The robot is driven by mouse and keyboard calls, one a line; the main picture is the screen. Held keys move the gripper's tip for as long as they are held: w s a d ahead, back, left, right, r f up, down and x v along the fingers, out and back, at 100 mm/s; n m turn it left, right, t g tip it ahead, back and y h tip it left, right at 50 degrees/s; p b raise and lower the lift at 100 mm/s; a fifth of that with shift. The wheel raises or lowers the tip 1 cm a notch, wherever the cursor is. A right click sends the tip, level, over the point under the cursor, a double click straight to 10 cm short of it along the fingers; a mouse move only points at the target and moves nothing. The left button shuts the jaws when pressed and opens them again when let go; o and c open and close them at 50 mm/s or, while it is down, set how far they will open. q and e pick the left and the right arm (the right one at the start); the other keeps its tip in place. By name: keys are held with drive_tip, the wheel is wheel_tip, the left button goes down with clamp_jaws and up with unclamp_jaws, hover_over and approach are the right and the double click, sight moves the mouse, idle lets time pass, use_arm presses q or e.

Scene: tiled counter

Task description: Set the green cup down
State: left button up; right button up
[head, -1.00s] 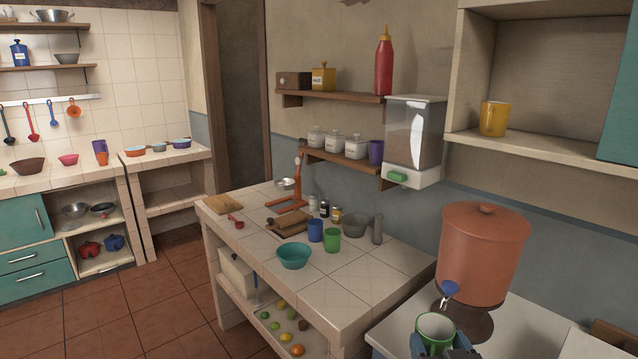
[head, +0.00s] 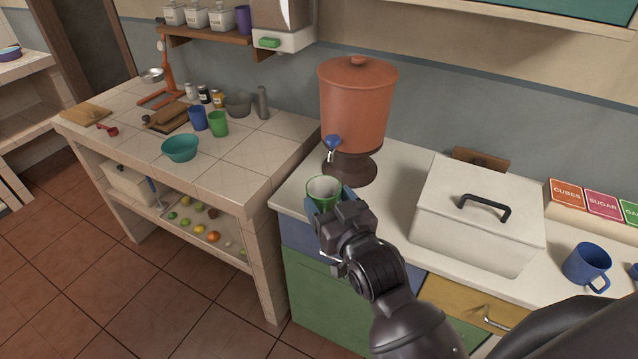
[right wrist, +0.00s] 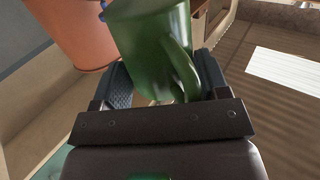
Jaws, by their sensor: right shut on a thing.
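A green cup (head: 323,191) is held upright at the front left corner of the white counter, just in front of the clay water dispenser (head: 356,105). My right gripper (head: 334,203) is shut on it. In the right wrist view the cup (right wrist: 150,50) sits between the two finger pads, its handle toward the camera. I cannot tell whether its base touches the counter (head: 405,160). Another green cup (head: 219,124) stands on the tiled counter at left, beside a blue cup (head: 197,118). My left gripper is not in view.
The dispenser's blue tap (head: 333,143) is right above and behind the held cup. A white lidded box (head: 478,215) stands to the right, with a blue mug (head: 586,264) beyond it. Bare counter lies between dispenser and box. A teal bowl (head: 180,148) is on the tiled counter (head: 250,160).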

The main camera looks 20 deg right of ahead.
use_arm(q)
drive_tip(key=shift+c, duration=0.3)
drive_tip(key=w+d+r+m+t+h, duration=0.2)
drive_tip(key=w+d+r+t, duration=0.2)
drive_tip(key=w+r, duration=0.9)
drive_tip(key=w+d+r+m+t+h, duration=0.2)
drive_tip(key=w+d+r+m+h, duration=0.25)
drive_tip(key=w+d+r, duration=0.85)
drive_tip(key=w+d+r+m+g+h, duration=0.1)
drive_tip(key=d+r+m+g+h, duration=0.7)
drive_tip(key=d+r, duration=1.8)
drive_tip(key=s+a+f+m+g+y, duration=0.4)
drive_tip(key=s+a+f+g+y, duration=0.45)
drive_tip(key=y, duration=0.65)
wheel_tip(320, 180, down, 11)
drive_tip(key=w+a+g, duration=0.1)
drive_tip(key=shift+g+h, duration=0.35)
use_arm(e)
drive_tip(key=s+a+r+n+g+y, duration=0.1)
drive_tip(key=a+r+n+g+y, duration=0.3)
drive_tip(key=a+r+n+y, duration=0.3)
drive_tip(key=a+r+y, duration=0.3)
drive_tip(key=a, duration=0.3)
drive_tip(key=shift+s+a+r+y, duration=0.15)
drive_tip(key=shift+s+r+y, duration=0.05)
drive_tip(key=shift+s+y, duration=0.15)
